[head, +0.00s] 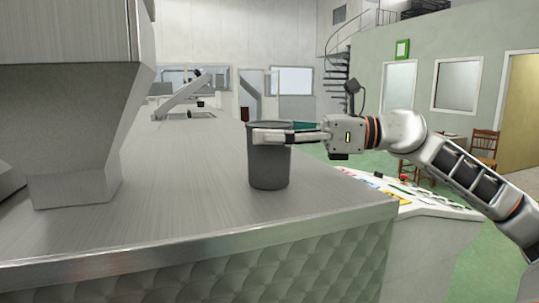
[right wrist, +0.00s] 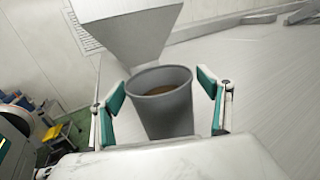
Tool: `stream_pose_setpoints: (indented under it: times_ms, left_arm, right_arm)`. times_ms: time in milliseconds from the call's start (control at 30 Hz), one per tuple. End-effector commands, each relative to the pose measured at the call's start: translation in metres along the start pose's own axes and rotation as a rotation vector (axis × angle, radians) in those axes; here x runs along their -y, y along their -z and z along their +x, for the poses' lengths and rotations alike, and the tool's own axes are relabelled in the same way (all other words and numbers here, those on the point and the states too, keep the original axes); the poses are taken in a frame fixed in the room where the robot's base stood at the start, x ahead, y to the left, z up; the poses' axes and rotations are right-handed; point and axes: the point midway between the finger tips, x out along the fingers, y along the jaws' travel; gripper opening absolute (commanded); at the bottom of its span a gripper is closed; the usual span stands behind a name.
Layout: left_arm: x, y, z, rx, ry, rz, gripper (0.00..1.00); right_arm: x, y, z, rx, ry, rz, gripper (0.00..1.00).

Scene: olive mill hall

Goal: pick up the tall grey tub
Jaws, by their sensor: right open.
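The tall grey tub (head: 268,168) stands upright on the steel counter in the head view, near its right edge. In the right wrist view the tub (right wrist: 166,116) is seen from above, with something brown inside. My right gripper (head: 285,132) comes in from the right at the height of the tub's upper part. Its fingers are open; in the right wrist view the gripper (right wrist: 165,103) has one green-padded finger on each side of the tub, with a small gap visible at the right. Whether the left pad touches is unclear. My left gripper is not in view.
The steel counter (head: 170,215) has free room left of the tub. A large steel hopper (head: 75,120) hangs over its left side. A control panel (head: 410,195) with coloured buttons lies beyond the counter's right edge. A chair (head: 485,147) stands farther back.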

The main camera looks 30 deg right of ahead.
Motion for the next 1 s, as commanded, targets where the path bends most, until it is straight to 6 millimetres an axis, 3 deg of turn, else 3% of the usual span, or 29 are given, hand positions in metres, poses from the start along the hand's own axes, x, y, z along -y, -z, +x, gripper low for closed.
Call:
stream_pose_setpoints:
  times_ms: [67, 300, 333, 767, 1000]
  left_arm:
    - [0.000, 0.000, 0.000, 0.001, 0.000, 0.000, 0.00]
    - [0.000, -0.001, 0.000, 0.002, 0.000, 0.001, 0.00]
    - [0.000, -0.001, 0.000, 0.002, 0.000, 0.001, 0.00]
    - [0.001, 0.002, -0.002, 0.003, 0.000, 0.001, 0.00]
    - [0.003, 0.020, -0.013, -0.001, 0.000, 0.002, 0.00]
  right_arm:
    - [0.000, 0.000, 0.000, 0.000, 0.000, 0.000, 0.72]
    - [0.000, 0.000, 0.000, 0.000, 0.000, 0.000, 0.10]
    - [0.000, 0.000, 0.000, 0.000, 0.000, 0.000, 0.05]
    - [0.000, -0.010, -0.001, 0.003, 0.001, -0.004, 0.05]
    - [0.000, -0.044, -0.001, 0.006, 0.001, -0.006, 0.05]
